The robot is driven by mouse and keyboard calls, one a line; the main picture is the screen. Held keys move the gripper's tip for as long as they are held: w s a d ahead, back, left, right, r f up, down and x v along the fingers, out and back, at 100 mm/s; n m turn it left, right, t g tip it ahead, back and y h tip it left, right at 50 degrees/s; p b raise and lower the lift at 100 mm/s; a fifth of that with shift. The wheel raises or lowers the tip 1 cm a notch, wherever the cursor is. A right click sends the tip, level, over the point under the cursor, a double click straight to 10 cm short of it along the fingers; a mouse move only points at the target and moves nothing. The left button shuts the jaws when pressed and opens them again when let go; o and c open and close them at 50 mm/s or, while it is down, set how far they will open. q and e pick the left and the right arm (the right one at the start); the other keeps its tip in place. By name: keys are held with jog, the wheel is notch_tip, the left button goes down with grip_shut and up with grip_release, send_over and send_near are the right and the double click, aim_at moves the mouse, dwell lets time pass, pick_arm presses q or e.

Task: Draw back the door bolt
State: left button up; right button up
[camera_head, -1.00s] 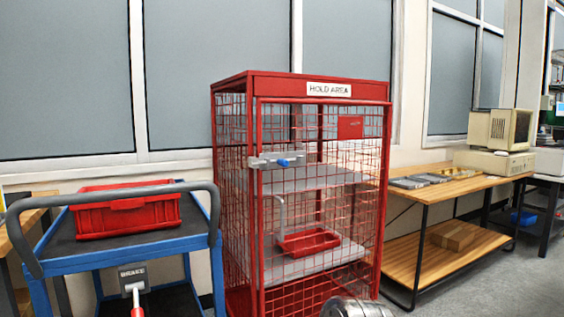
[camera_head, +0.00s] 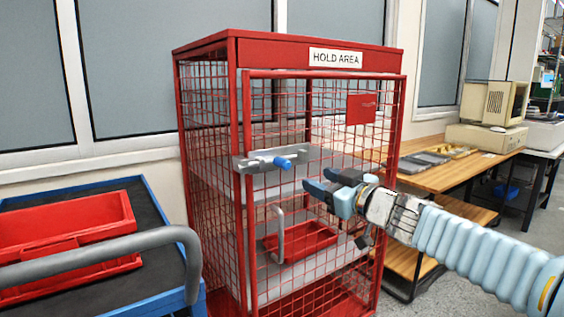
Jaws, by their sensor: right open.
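The door bolt (camera_head: 262,160) is a grey metal bar with a blue knob (camera_head: 283,162), mounted across the left edge of the red mesh cage door (camera_head: 322,74). A grey vertical door handle (camera_head: 279,235) sits below it. My right gripper (camera_head: 318,182) comes in from the right and is open and empty. In the picture it is right of and slightly below the blue knob, apart from it. My left gripper is not in view.
A blue trolley (camera_head: 160,215) with a red bin (camera_head: 65,235) and a grey push bar stands close at left. A wooden bench (camera_head: 440,178) with an old computer stands at right. Inside the cage is a red tray (camera_head: 300,242).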

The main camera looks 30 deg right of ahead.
aim_at(288, 166)
jog(key=w, duration=0.9)
jog(key=w+a+b, duration=0.1)
jog(key=w, duration=0.3)
jog(key=shift+w, duration=0.25)
grip_shut()
jog(key=shift+a, duration=0.1)
